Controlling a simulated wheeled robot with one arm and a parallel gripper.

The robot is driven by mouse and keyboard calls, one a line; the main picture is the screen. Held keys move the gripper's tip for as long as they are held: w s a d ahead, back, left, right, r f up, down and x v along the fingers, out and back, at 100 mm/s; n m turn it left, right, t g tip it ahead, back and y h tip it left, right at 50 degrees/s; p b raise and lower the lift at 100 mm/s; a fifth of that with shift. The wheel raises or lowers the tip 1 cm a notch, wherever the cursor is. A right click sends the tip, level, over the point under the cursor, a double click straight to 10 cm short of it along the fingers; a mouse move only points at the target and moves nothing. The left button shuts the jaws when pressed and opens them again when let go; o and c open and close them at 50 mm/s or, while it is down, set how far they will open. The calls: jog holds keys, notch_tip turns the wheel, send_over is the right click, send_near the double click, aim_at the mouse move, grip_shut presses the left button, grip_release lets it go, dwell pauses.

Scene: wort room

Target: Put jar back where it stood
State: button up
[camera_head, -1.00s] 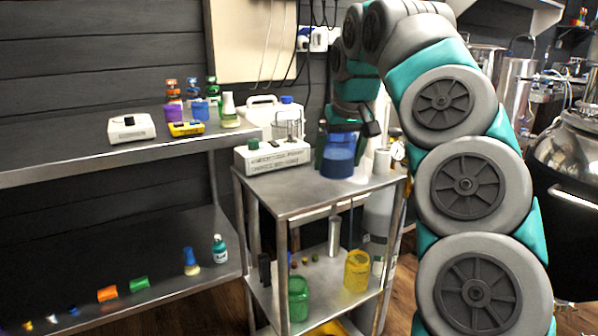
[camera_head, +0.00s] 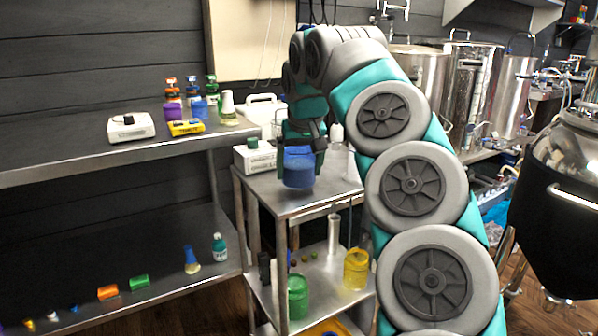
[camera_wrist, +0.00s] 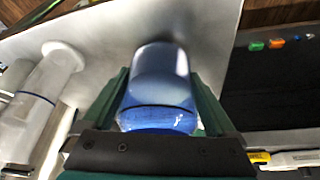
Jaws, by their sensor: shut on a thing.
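A blue jar (camera_head: 299,170) is held in my gripper (camera_head: 301,152), over the top of the steel cart (camera_head: 283,199). It looks upright in the head view. In the wrist view the jar (camera_wrist: 158,88) sits between the two green fingers of my gripper (camera_wrist: 163,100), which are shut on it. I cannot tell whether its base touches the cart top. A green jar (camera_head: 298,298) and a yellow jar (camera_head: 356,270) stand on the cart's lower shelf.
A white instrument (camera_head: 254,157) and a white jug (camera_head: 262,112) are behind the jar. A long steel bench (camera_head: 70,158) with bottles and small devices is at the left. Several steel vessels (camera_head: 420,85) stand at the right. The cart top's front part is clear.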

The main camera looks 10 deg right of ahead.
aim_at(302, 148)
jog(key=shift+f, duration=0.45)
jog(key=shift+f, duration=0.15)
jog(key=o, duration=1.4)
jog(key=p+v, duration=0.1)
jog(key=v, duration=1.1)
jog(key=shift+r, duration=0.25)
jog(key=shift+a, duration=0.1)
